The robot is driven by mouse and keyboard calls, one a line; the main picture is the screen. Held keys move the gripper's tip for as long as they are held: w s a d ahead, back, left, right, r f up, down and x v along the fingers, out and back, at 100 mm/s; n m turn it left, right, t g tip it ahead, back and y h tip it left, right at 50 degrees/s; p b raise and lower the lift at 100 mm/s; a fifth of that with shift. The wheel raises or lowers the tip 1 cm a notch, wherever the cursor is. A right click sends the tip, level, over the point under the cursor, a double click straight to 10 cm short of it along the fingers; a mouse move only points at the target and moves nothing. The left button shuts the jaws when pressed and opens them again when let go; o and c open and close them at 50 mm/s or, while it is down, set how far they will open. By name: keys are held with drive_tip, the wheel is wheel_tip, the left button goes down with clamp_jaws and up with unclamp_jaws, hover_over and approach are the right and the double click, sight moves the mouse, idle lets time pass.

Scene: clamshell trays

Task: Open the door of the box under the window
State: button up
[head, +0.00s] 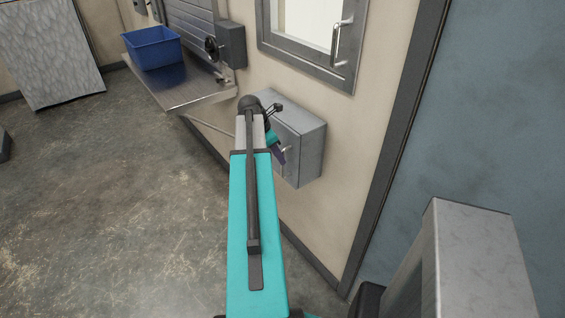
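A grey metal box (307,152) is mounted on the beige wall below the framed window (312,17). Its door looks closed, though my arm hides the left part of the front. A small light handle (288,149) shows on the door. My gripper (282,156) is at the front of the box, beside the handle. It is small and partly hidden by my arm, so I cannot tell whether its fingers are apart or touch the handle.
A metal shelf (196,91) with a blue bin (152,48) projects from the wall at the upper left. A grey unit with a round knob (231,44) is above it. A blue-grey wall (490,110) is at right.

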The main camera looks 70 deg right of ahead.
drive_tip(key=p, duration=0.1)
hover_over(283, 174)
drive_tip(key=shift+w+d+f, duration=0.1)
drive_tip(key=shift+d+f, duration=0.1)
drive_tip(key=shift+f, duration=1.1)
drive_tip(key=shift+w+d+f, duration=0.1)
drive_tip(key=shift+d+f, duration=0.1)
drive_tip(key=shift+f, duration=1.05)
drive_tip(key=shift+c, duration=0.4)
clamp_jaws()
